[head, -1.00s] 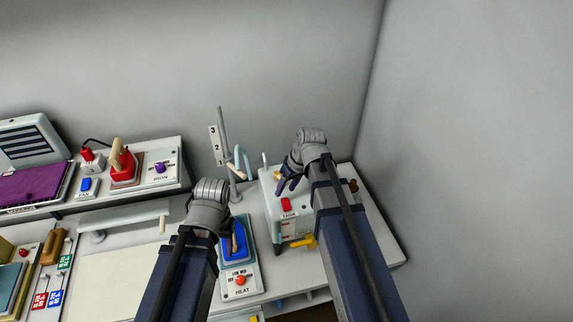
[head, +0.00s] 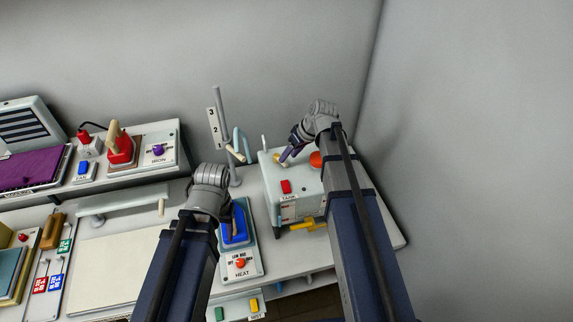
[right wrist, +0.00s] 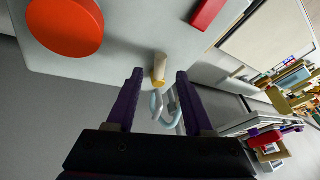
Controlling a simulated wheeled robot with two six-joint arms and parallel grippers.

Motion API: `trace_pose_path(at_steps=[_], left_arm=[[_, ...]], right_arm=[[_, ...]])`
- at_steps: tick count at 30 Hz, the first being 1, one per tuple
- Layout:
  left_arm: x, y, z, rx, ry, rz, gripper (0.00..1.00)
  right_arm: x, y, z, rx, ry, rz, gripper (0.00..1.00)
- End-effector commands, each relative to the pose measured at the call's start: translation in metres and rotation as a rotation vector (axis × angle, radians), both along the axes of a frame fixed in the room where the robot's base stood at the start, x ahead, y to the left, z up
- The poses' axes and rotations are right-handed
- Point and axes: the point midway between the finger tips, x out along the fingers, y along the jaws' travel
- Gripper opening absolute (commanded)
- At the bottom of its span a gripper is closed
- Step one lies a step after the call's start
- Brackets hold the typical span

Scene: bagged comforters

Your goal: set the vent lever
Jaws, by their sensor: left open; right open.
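A small cream lever with a brass-coloured end (right wrist: 159,70) stands on top of the white tank box (head: 270,185); I read no vent label on it. In the head view it shows beside my right fingertips (head: 277,158). My right gripper (head: 286,158) is open, with dark purple fingers. In the right wrist view the lever appears between the tips of these fingers (right wrist: 159,74), with no contact visible. My left gripper (head: 212,188) is over the worktop by the blue heat unit (head: 236,228); its fingers are hidden behind the hand.
An orange-red round knob (right wrist: 66,24) and a red button (head: 286,187) are on the tank. A pole (head: 222,125) with a numbered plate stands to its left. A yellow handle (head: 308,225) sticks out at the tank's front. The grey wall is close on the right.

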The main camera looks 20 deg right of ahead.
Motion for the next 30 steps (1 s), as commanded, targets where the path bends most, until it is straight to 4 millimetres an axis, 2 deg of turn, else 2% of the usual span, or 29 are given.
trace_pose_path(at_steps=[1,6,17,30], left_arm=[[0.000,0.000,-0.014,0.000,0.000,0.001,0.50],[0.000,0.000,-0.028,0.001,-0.001,-0.002,0.50],[0.000,0.000,-0.029,0.001,-0.001,-0.003,0.50],[0.000,0.000,-0.029,0.001,-0.001,-0.003,0.50]], right_arm=[[0.003,0.002,-0.014,0.000,0.000,0.001,0.52],[0.008,0.008,-0.028,0.000,0.000,0.000,0.52],[0.009,0.011,-0.029,-0.001,0.000,-0.001,0.51],[0.009,0.010,-0.029,0.000,0.000,-0.001,0.01]])
